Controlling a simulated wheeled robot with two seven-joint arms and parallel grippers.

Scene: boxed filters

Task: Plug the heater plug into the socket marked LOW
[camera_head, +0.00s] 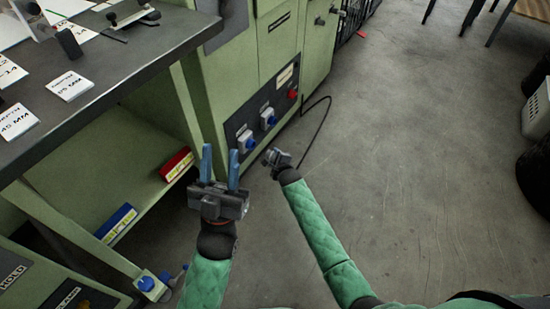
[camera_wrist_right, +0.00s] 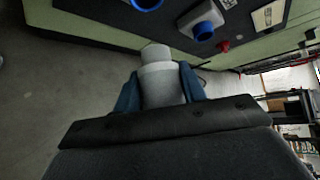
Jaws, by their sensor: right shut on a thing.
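The plug is a pale grey stepped cylinder (camera_wrist_right: 160,88), gripped between the blue fingers of my right gripper (camera_wrist_right: 160,92) in the right wrist view. In the head view my right gripper (camera_head: 276,158) is low in front of the green cabinet; the plug cannot be made out there. Two grey sockets with blue faces sit on a dark panel: a nearer one (camera_head: 247,142) and a farther one (camera_head: 268,117). The farther one also appears in the right wrist view (camera_wrist_right: 203,24). Their markings are unreadable. The plug is apart from both. My left gripper (camera_head: 219,166) is open and empty.
A red knob (camera_head: 292,94) sits on the dark panel. A black cable (camera_head: 327,115) hangs beside the cabinet to the floor. The dark bench top (camera_head: 95,75) with cards is at left, above a shelf with red (camera_head: 176,165) and blue boxes (camera_head: 116,224). Floor at right is mostly clear.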

